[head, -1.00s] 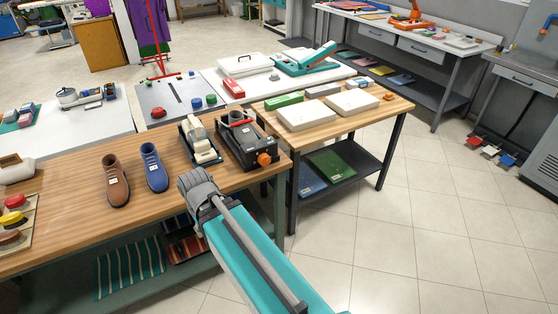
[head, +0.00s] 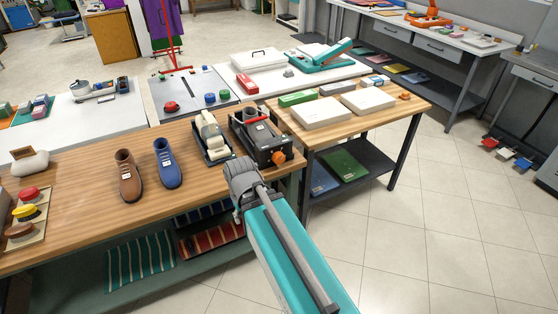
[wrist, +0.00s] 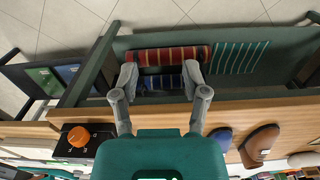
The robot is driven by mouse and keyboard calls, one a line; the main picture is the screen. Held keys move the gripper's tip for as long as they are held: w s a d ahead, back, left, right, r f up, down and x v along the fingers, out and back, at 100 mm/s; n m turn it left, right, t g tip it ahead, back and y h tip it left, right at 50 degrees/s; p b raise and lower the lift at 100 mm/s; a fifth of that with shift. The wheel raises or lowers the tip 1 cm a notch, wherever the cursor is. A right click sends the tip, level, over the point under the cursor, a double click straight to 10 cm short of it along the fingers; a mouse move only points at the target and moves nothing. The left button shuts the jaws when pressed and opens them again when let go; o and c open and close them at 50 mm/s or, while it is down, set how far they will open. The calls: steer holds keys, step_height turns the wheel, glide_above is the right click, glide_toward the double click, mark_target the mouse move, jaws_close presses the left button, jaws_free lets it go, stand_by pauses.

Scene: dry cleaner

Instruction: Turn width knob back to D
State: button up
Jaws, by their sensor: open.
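The orange width knob (head: 278,157) is on the front end of a black shoe-stretching machine (head: 258,138), at the right end of the wooden workbench. In the wrist view the knob (wrist: 78,137) is at the lower left, on a black panel with small pale marks around it. I cannot read which letter it points to. My gripper (wrist: 160,75) is open and empty, its two grey fingers apart. In the head view my gripper (head: 241,172) is in front of the bench edge, left of the knob and apart from it.
A brown shoe (head: 127,176) and a blue shoe (head: 167,164) stand on the bench. A cream last in a dark tray (head: 213,138) stands left of the machine. A second wooden table (head: 349,118) with boxes adjoins on the right. Tiled floor in front is free.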

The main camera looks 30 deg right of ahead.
steer(key=o, duration=0.4)
steer(key=shift+f, duration=0.2)
steer(key=shift+o, duration=0.4)
steer(key=shift+w+f+m+y+b, duration=0.3)
steer(key=shift+f+m+b, duration=0.1)
steer(key=shift+b, duration=0.2)
steer(key=m+t+y+b, duration=0.1)
steer(key=m+t+b, duration=2)
steer(key=m, duration=1.4)
glide_toward(281, 160)
steer(key=s+r+g+b, duration=0.3)
steer(key=s, duration=0.1)
steer(key=shift+w+d+f, duration=0.15)
steer(key=shift+w+d, duration=0.05)
steer(key=shift+d, duration=0.05)
steer(key=shift+w+n, duration=0.15)
steer(key=shift+n, duration=0.15)
steer(key=w, duration=0.4)
steer(key=w+a, duration=0.1)
steer(key=w, duration=0.8)
steer(key=shift+w+a, duration=0.15)
steer(key=shift+w, duration=0.1)
